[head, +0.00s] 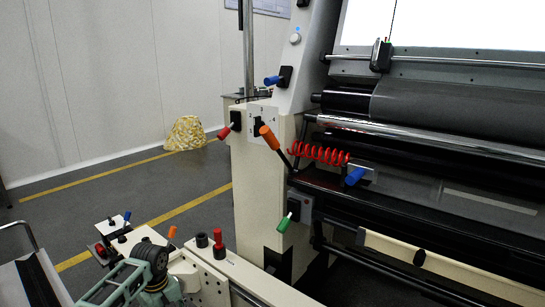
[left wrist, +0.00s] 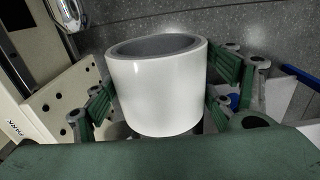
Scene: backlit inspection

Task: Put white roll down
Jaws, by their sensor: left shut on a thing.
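A white roll (left wrist: 155,92) with a grey hollow core fills the middle of the left wrist view. My left gripper (left wrist: 160,88) is shut on it, with a green finger pad against each side. The roll's top opening faces the camera at a slant, and its lower end is hidden behind my gripper. The roll does not show in the head view, where part of my green arm (head: 130,282) is at the bottom left. My right gripper is in neither view.
A large machine with dark rollers (head: 430,107) and coloured handles fills the right of the head view. A beige frame (head: 222,270) with knobs stands low in front. Grey floor (head: 110,195) with yellow lines is open at the left. A yellow patterned bag (head: 184,133) sits by the wall.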

